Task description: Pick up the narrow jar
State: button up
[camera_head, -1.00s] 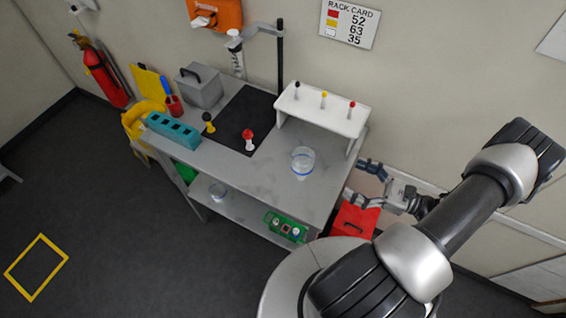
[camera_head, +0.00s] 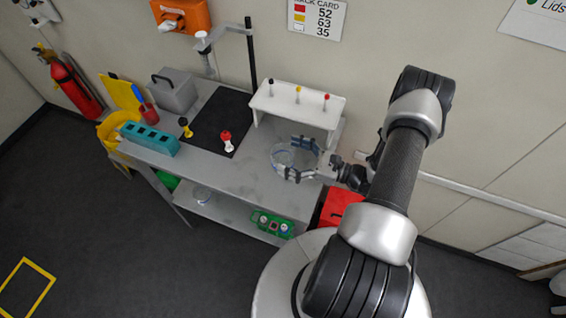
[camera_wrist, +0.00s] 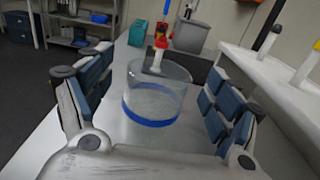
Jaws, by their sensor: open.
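A clear glass jar with a blue band (camera_head: 281,158) stands upright on the grey bench top. In the wrist view the jar (camera_wrist: 152,107) is between my two fingers, with a visible gap on each side. My gripper (camera_head: 290,157) is open around it and does not hold it.
A white rack (camera_head: 297,107) with several colour-topped pieces stands just behind the jar. A red and white piece (camera_head: 227,141) stands beyond it on the black mat (camera_head: 212,116). A teal block (camera_head: 150,138) is at the left. A red box (camera_head: 338,203) is below my wrist.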

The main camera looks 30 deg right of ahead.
jog(key=x, duration=0.2)
jog(key=shift+w+a, duration=0.2)
jog(key=shift+w, duration=0.05)
jog(key=shift+c, duration=0.6)
jog(key=c, duration=1.6)
jog(key=shift+o, duration=0.2)
notch_tip(320, 180, up, 20)
jog(key=p, duration=0.3)
